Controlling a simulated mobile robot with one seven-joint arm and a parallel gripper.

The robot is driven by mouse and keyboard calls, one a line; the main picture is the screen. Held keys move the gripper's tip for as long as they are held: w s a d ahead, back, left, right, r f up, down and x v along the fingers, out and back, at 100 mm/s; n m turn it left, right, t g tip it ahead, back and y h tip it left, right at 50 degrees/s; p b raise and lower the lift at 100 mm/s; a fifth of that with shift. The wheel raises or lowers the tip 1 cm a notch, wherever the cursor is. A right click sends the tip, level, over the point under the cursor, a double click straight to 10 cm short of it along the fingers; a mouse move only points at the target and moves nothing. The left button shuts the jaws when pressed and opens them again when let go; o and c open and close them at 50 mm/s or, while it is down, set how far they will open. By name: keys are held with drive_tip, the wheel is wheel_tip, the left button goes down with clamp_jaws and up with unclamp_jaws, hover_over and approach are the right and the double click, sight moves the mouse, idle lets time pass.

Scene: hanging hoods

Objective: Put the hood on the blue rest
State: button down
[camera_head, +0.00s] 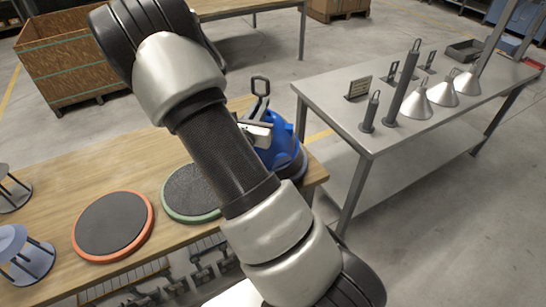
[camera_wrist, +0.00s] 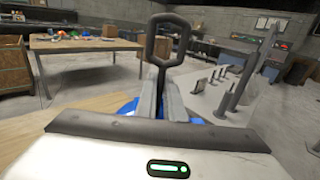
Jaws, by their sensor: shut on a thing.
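The blue hood (camera_head: 284,140), a dome with a dark lower band, is at the right end of the wooden table, partly behind my arm. Its dark loop handle (camera_head: 260,87) stands up above it and also shows in the wrist view (camera_wrist: 152,48). My gripper (camera_head: 262,116) is shut on the handle's stem, below the loop. In the wrist view my gripper (camera_wrist: 162,108) has blue of the hood below it. No separate blue rest can be made out; the area under the hood is partly hidden. I cannot tell whether the hood touches a surface.
A round orange-rimmed pad (camera_head: 112,224) and a green-rimmed pad (camera_head: 188,193) lie on the wooden table (camera_head: 60,192). Small stools stand at the left. A metal table (camera_head: 400,140) at the right bears posts and several metal cones (camera_head: 417,104). A wooden crate (camera_head: 70,60) stands behind.

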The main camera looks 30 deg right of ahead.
sight(277, 127)
drive_tip(key=d, duration=0.3)
drive_tip(key=s+d+r, duration=0.1)
drive_tip(key=shift+d, duration=0.25)
drive_tip(key=shift+s+d+f, duration=0.15)
drive_tip(key=shift+d+f, duration=0.05)
drive_tip(key=shift+f, duration=0.05)
wheel_tip(277, 127, down, 10)
drive_tip(key=shift+r+b, duration=0.25)
drive_tip(key=shift+b, duration=0.3)
drive_tip(key=c, duration=1.9)
unclamp_jaws()
drive_tip(key=shift+f, duration=0.1)
drive_tip(key=shift+o, duration=0.2)
